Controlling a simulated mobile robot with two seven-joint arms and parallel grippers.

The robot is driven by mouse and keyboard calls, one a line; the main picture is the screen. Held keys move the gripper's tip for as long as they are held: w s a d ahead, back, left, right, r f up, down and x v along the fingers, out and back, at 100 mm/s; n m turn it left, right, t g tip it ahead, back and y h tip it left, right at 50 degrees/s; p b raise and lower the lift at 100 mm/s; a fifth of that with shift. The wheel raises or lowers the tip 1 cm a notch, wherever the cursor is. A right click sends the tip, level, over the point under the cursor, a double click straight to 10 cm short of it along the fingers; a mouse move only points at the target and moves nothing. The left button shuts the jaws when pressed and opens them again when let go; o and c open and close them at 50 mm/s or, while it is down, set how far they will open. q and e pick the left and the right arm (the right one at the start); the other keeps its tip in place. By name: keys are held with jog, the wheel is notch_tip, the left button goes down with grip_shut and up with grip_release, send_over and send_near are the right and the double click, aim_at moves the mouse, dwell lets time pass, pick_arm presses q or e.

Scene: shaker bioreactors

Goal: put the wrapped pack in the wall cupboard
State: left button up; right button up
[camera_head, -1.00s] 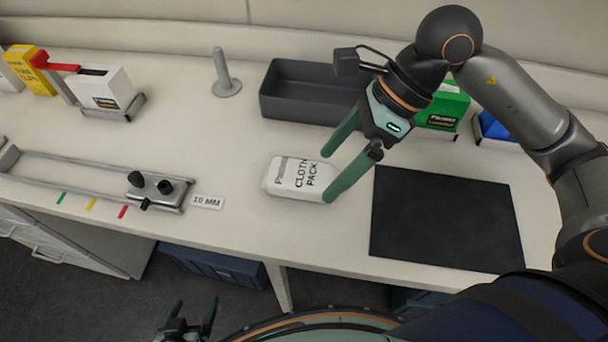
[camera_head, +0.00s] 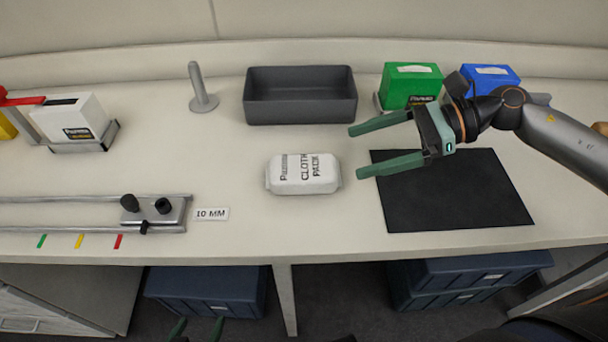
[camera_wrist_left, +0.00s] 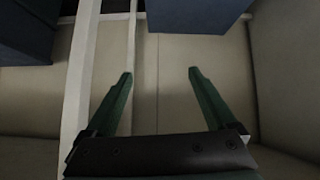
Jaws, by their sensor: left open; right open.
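The wrapped pack (camera_head: 303,174) is a white packet marked "CLOTH PACK", lying flat on the bench in the middle of the head view. My right gripper (camera_head: 355,151) is open and empty just to the right of the pack, with its fingers pointing left and clear of it. My left gripper (camera_head: 198,328) is low at the bottom edge of the head view, below the bench front, with only its fingertips showing. In the left wrist view its two fingers (camera_wrist_left: 160,75) are spread apart with nothing between them. No wall cupboard shows in these frames.
A dark grey tray (camera_head: 300,112) stands behind the pack. A black mat (camera_head: 450,195) lies to its right, with green (camera_head: 410,86) and blue (camera_head: 490,78) boxes behind. A metal post (camera_head: 199,90) and a sliding rail fixture (camera_head: 155,212) are left. Blue crates (camera_head: 207,290) sit below.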

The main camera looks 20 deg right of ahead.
aim_at(303, 172)
jog(key=p+x, duration=0.1)
jog(key=x, duration=0.4)
jog(key=shift+w+a, duration=0.15)
jog(key=shift+a, duration=0.25)
jog(key=shift+w+a+f, duration=0.1)
jog(key=shift+a+f, duration=0.1)
jog(key=shift+a, duration=0.1)
jog(key=a+f, duration=0.1)
jog(key=w+a+f+p, duration=0.1)
jog(key=a, duration=0.1)
jog(key=shift+a+f, duration=0.25)
jog(key=shift+f, duration=0.15)
jog(key=shift+w+a+f+p, duration=0.1)
jog(key=shift+a+f+p, duration=0.05)
jog(key=shift+a+p, duration=0.2)
pick_arm(q)
jog(key=shift+s+a+r+y, duration=0.2)
jog(key=shift+s+a, duration=0.1)
jog(key=shift+a, duration=0.2)
jog(key=shift+s+a+r+y, duration=0.1)
jog(key=shift+s+a+r, duration=0.15)
jog(key=shift+a, duration=0.2)
pick_arm(e)
jog(key=shift+a+f, duration=0.1)
jog(key=shift+f, duration=0.05)
